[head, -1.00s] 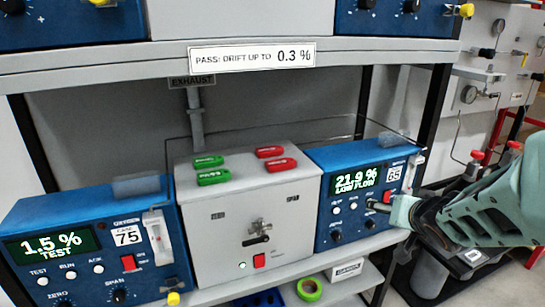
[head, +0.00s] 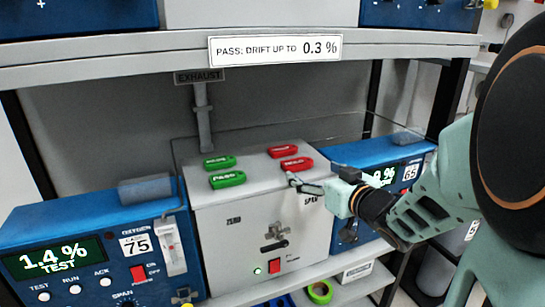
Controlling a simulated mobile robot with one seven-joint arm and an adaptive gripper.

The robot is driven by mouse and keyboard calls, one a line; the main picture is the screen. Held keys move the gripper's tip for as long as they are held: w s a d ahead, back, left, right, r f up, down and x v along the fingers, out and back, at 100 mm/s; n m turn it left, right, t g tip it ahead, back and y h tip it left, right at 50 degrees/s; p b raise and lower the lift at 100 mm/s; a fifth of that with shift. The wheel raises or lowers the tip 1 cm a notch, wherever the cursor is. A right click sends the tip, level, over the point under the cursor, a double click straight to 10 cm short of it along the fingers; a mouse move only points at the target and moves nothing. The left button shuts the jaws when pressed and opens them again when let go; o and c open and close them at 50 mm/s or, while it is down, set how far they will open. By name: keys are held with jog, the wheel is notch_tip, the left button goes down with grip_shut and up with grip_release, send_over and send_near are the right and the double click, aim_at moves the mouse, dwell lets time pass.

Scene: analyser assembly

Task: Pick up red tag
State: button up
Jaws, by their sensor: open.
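Two red tags lie flat on top of the grey box, at its right: a back one (head: 283,151) and a front one (head: 297,164). The front tag has white lettering too small to read surely. My gripper (head: 294,180) is open and empty. It reaches in from the right, with its fingertips just in front of the front red tag, near the box's top front edge. I cannot tell whether they touch the box or the tag. Two green tags, a back one (head: 220,162) and a front one (head: 227,179) reading PASS, lie left of the red ones.
The grey box (head: 225,235) stands between a left blue analyser (head: 75,220), reading 1.4 % TEST, and a right one (head: 345,152), partly hidden by my arm. A shelf (head: 120,66) with a drift label overhangs behind. A grey exhaust pipe (head: 203,120) stands behind the box.

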aim_at(300, 163)
jog(key=shift+a+r+x, duration=0.1)
jog(key=shift+r+x, duration=0.05)
jog(key=shift+x, duration=1.45)
jog(key=shift+a+r+x, duration=0.1)
jog(key=shift+a+x, duration=0.05)
jog(key=shift+x, duration=1.45)
jog(key=shift+s, duration=0.1)
jog(key=c, duration=1.2)
